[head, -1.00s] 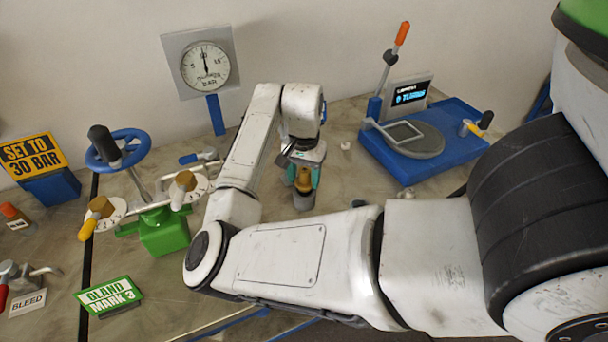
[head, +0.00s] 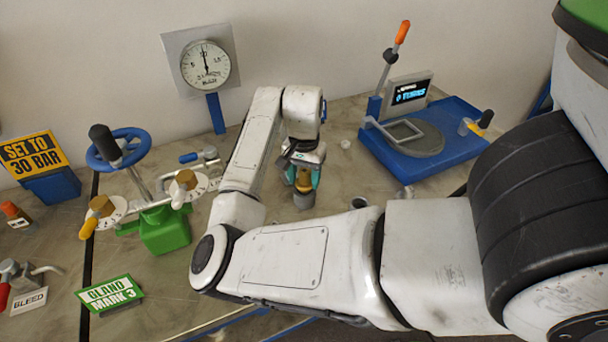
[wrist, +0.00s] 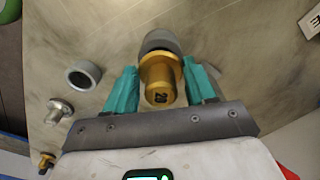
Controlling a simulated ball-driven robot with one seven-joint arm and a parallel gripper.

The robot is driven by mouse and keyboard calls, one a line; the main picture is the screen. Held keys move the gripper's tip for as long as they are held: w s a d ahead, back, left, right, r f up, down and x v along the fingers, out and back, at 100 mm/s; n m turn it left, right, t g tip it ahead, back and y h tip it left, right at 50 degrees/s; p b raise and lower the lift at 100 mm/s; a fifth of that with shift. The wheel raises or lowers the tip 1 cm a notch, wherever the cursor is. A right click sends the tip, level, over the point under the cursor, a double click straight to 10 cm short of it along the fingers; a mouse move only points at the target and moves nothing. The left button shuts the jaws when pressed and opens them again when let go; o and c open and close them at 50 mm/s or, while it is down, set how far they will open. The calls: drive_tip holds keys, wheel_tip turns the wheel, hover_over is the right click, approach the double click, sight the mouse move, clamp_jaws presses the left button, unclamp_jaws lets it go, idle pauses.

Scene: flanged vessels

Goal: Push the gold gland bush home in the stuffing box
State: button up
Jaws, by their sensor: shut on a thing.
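The gold gland bush (wrist: 160,80) is between the teal fingers of my gripper (wrist: 165,88), which is shut on it; its end with dark markings faces the wrist camera. In the head view the bush (head: 303,181) shows as a small gold piece under my gripper (head: 303,175). The grey round stuffing box (wrist: 161,41) lies straight beyond the bush in the wrist view. In the head view the stuffing box (head: 304,200) stands on the table directly below the bush. The bush appears in line with it; how deep it sits is hidden.
A loose grey ring (wrist: 83,76) and a metal flanged piece (wrist: 58,111) lie left of the bush in the wrist view. A green valve (head: 164,230) with a blue handwheel stands left in the head view. A blue press station (head: 425,150) stands right.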

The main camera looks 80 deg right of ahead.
sight(305, 172)
drive_tip(key=shift+f+b, duration=0.3)
drive_tip(key=shift+f, duration=0.6)
drive_tip(key=shift+f, duration=0.15)
drive_tip(key=o, duration=1.3)
drive_tip(key=shift+c, duration=0.2)
wheel_tip(305, 172, up, 11)
drive_tip(key=shift+f, duration=0.1)
drive_tip(key=shift+s, duration=0.1)
